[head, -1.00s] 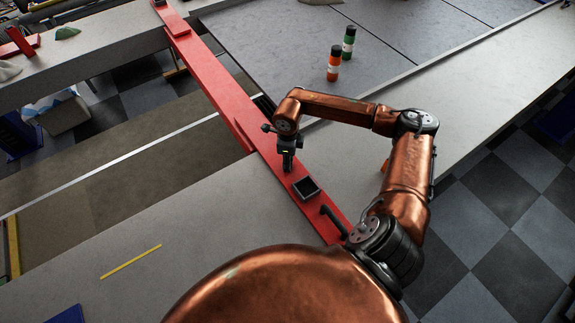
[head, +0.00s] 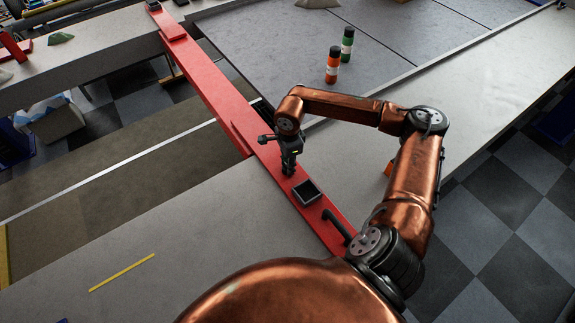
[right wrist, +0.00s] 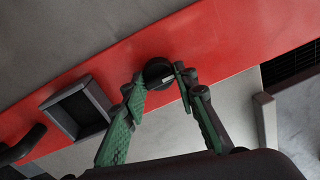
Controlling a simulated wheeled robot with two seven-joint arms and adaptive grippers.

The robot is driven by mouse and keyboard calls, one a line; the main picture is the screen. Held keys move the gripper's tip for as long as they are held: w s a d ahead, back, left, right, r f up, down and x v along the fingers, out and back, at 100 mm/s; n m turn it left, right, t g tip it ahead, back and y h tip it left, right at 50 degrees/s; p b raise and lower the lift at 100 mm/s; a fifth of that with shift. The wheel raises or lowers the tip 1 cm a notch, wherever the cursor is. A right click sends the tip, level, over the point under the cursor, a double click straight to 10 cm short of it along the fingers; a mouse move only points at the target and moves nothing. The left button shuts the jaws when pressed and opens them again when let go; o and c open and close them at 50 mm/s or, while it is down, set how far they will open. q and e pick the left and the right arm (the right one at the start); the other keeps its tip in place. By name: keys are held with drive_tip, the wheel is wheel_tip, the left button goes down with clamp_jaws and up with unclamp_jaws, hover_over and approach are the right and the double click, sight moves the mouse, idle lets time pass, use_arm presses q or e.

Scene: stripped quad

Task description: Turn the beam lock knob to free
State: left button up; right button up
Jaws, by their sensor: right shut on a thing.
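The red beam (head: 215,95) runs diagonally across the head view, over a gap between grey surfaces. The beam lock knob (right wrist: 158,72) is a round black knob on the beam's top, with a pale line across it in the right wrist view. My right gripper (right wrist: 160,82) has its two green-and-grey fingers on either side of the knob and is shut on it. In the head view my right gripper (head: 288,165) points down at the beam and hides the knob. My left gripper is not in view.
A black square tray (head: 306,192) and a black handle (head: 336,226) sit on the beam near the gripper. Orange (head: 333,65) and green (head: 347,44) bottles stand on the grey surface beyond. A yellow strip (head: 122,272) lies on the near-left surface.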

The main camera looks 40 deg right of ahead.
idle(0.3)
drive_tip(key=o, duration=1.1)
drive_tip(key=shift+o, duration=0.2)
wheel_tip(320, 180, up, 12)
drive_tip(key=shift+s, duration=0.3)
